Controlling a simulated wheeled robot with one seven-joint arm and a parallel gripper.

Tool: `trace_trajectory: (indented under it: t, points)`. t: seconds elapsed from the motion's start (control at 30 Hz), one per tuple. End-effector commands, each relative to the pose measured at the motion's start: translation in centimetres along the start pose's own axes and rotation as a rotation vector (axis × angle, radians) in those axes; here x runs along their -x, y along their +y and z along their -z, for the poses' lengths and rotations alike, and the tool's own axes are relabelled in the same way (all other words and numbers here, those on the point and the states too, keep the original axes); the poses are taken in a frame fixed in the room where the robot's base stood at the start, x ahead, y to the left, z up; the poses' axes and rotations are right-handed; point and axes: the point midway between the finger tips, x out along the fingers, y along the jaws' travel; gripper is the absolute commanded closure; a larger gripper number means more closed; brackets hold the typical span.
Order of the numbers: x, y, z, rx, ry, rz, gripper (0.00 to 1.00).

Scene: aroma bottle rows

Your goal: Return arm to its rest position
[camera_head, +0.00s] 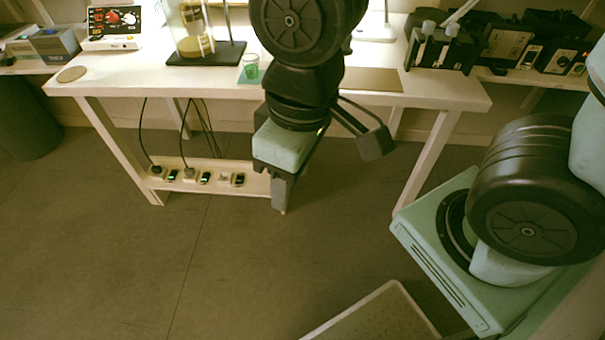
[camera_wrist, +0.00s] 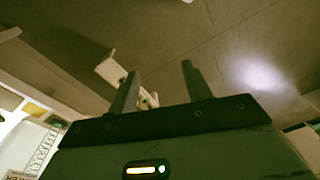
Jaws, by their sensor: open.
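My gripper (camera_head: 282,205) hangs from my arm in front of the white table (camera_head: 135,72), with its fingers pointing down over the floor. In the wrist view my gripper (camera_wrist: 158,85) shows two dark fingers standing apart with nothing between them. It is open and empty. It does not appear to touch the table. My arm hides part of the table's middle and front edge in the head view.
A power strip (camera_head: 205,178) lies low under the table, left of my gripper.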

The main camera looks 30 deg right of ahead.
Motion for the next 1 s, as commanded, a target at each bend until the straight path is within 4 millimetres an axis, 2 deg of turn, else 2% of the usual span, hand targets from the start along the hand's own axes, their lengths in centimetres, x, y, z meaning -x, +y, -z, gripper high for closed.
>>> trace_trajectory:
  t: [0.13, 0.47, 0.57, 0.67, 1.0]
  points:
    - [0.6, -0.4, -1.6, 0.030, -0.056, -0.011, 0.51]
    - [0.6, -0.4, -1.6, 0.030, -0.060, -0.010, 0.51]
    - [1.7, -0.5, -1.5, 0.029, -0.060, -0.010, 0.51]
    - [3.6, -0.6, -1.4, 0.028, -0.060, -0.010, 0.51]
    - [12.6, -1.1, -0.5, 0.026, -0.059, -0.010, 0.51]
